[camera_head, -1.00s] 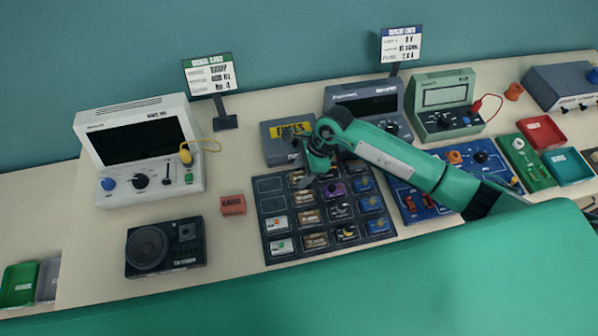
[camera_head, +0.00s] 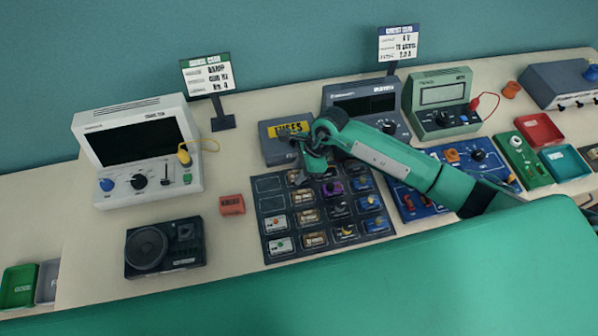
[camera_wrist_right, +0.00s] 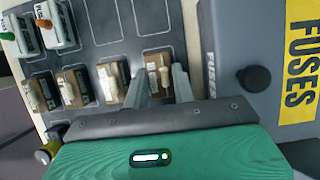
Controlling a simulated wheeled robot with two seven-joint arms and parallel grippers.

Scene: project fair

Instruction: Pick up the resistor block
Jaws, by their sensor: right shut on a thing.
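The resistor block (camera_wrist_right: 158,66) is a small tan and white block with a raised grip. In the wrist view it is between the two grey fingers of my right gripper (camera_wrist_right: 161,84), which is shut on it. It appears at its outlined slot in the dark block tray (camera_wrist_right: 95,14); I cannot tell whether it is lifted. In the head view my right gripper (camera_head: 303,174) is over the back row of the tray (camera_head: 268,185), and its fingers and wrist partly hide the block there. My left gripper is not in view.
A grey FUSES box (camera_head: 272,155) stands just behind the tray, close to my right gripper. A red block (camera_head: 231,204) and a dark speaker unit (camera_head: 146,250) lie to the left. A blue board (camera_head: 408,203) is right of the tray, below my right arm.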

